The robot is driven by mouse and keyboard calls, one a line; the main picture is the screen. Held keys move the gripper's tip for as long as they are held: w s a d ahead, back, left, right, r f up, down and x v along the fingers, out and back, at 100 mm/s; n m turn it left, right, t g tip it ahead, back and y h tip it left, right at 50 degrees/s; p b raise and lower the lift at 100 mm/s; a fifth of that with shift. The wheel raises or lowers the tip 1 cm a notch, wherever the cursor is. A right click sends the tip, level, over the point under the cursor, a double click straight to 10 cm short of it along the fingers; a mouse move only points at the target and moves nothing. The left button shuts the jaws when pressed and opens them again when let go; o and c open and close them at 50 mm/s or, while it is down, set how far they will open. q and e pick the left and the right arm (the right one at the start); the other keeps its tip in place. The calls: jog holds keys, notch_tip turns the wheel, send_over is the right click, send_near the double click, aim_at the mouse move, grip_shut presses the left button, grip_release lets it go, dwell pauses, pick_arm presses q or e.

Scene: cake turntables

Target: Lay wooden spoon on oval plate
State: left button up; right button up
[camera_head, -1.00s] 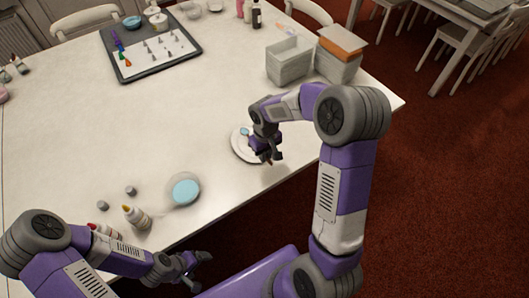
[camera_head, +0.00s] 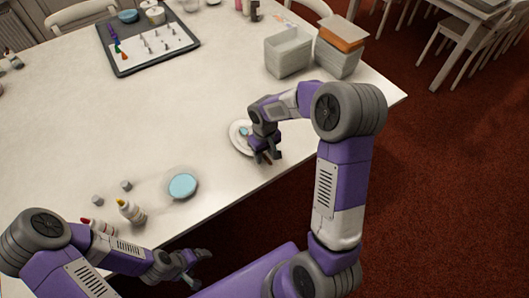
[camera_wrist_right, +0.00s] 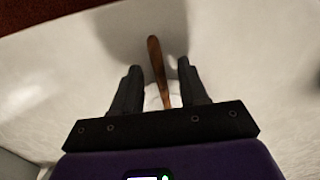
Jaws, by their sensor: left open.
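A white plate (camera_head: 236,141) lies near the table's front edge in the head view, partly hidden behind my right gripper. A small light-blue thing (camera_head: 243,131) shows on it. My right gripper (camera_head: 268,158) points down over the plate's right side. The wooden spoon's brown handle (camera_wrist_right: 156,62) runs between its two fingers in the right wrist view, with a gap on each side, so this gripper is open around it. The spoon's other end is hidden. My left gripper (camera_head: 200,268) is open and empty in front of the table edge.
A light-blue round dish (camera_head: 183,186), glue bottles (camera_head: 131,212) and small grey blocks (camera_head: 126,185) are at the front left. White bins (camera_head: 288,55) stand at the back right. A dark tray (camera_head: 150,65) with small pieces lies at the back left. The table's middle is clear.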

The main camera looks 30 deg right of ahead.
notch_tip(320, 180, up, 8)
jog(key=p, duration=0.2)
jog(key=shift+f+p, duration=0.2)
jog(key=shift+p, duration=0.1)
dwell(0.4)
